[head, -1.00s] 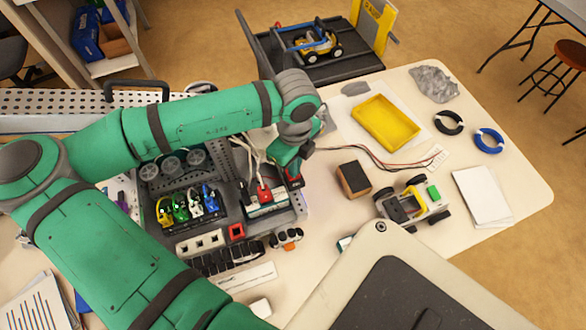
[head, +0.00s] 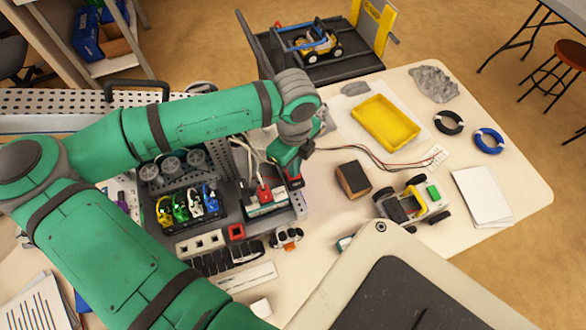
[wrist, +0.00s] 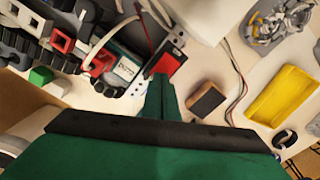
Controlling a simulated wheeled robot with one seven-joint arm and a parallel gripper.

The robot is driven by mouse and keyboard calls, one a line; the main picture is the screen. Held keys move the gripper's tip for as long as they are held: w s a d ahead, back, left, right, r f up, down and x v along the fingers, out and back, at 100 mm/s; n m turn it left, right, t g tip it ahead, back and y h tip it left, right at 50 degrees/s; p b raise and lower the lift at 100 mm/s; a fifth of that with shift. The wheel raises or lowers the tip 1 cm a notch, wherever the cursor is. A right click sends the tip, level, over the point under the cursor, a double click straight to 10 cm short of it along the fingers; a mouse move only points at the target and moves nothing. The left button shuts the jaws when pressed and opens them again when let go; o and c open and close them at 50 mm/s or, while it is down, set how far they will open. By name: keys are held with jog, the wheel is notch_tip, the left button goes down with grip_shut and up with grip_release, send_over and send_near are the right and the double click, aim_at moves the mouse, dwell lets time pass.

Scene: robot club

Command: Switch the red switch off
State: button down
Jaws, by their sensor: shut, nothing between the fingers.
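The red switch (wrist: 167,65) shows in the wrist view as a red part in a black housing, right at the tips of my gripper. In the head view the switch (head: 295,183) is a small red and black piece at the right end of the equipment on the table, partly hidden by my gripper. My gripper (wrist: 160,80) is shut and empty, its fingertips pointing at the near end of the switch. I cannot tell whether they touch it. The rocker's position is too small to tell.
A red plug (head: 264,193) with white cables sits just left of the switch. A dark box with a brown face (head: 353,180), a toy vehicle (head: 412,203) and a yellow tray (head: 385,123) lie to the right. Thin wires (head: 375,157) run across the table.

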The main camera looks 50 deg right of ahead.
jog(key=shift+f, duration=0.75)
dwell(0.8)
notch_tip(320, 180, up, 7)
dwell(1.0)
dwell(0.5)
